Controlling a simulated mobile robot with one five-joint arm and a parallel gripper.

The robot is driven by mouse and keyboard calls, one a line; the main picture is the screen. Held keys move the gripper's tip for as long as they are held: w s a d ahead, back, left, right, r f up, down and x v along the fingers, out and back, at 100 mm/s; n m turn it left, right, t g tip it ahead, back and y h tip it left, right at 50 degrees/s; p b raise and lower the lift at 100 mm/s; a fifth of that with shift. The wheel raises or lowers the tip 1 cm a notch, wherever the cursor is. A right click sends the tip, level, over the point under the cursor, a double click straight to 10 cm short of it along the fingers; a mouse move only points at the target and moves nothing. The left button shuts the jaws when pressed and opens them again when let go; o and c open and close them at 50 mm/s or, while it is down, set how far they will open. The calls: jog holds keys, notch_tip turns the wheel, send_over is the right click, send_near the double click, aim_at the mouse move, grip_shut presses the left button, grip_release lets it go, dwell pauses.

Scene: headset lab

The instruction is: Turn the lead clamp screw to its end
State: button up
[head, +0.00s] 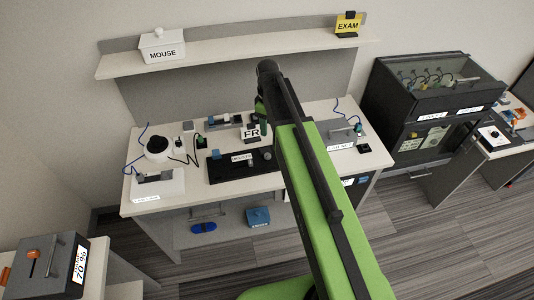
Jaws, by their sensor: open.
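My green arm reaches up from the bottom of the head view to the workbench (150,205). My gripper (262,122) hangs at its far end over the back middle of the bench, beside a white sign reading FR. Its fingers are small and partly hidden by the arm. It appears to hold nothing. I cannot pick out the lead clamp screw for certain. A black board (222,178) with a label and small upright parts lies below and left of the gripper. A grey labelled device (342,137) stands to the right of the arm.
A shelf above holds a MOUSE box (162,47) and a yellow EXAM sign (348,25). A black cabinet (425,100) stands right; a grey box (45,268) is lower left.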

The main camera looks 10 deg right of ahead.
aim_at(267, 155)
notch_tip(267, 155, down, 18)
jog(key=b, duration=1.7)
jog(key=shift+r, duration=0.25)
jog(key=shift+r, duration=0.1)
grip_shut()
jog(key=shift+a, duration=0.15)
